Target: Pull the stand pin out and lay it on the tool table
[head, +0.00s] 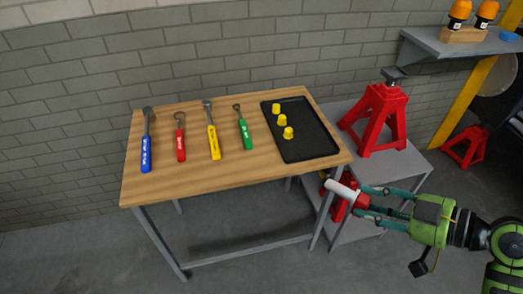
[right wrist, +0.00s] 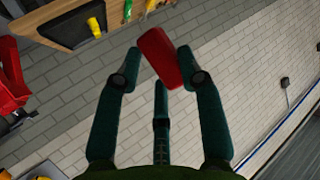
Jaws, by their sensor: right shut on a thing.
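The stand pin (head: 342,189) shows in the head view as a pale shaft with a red end, held in my right gripper (head: 366,201). In the right wrist view its red end (right wrist: 160,57) sits between the fingertips of my right gripper (right wrist: 160,72). The gripper is shut on it, and the pale shaft points left and up in the head view. The pin appears just off the front right corner of the tool table (head: 258,167), which has a wooden top. My left gripper is not in view.
Several hand tools, such as a blue-handled one (head: 147,142), lie on the table. A black tray (head: 311,146) with yellow caps (head: 282,121) is at its right. A red stand (head: 377,120) stands on a grey bench (head: 415,163). The table's front strip is clear.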

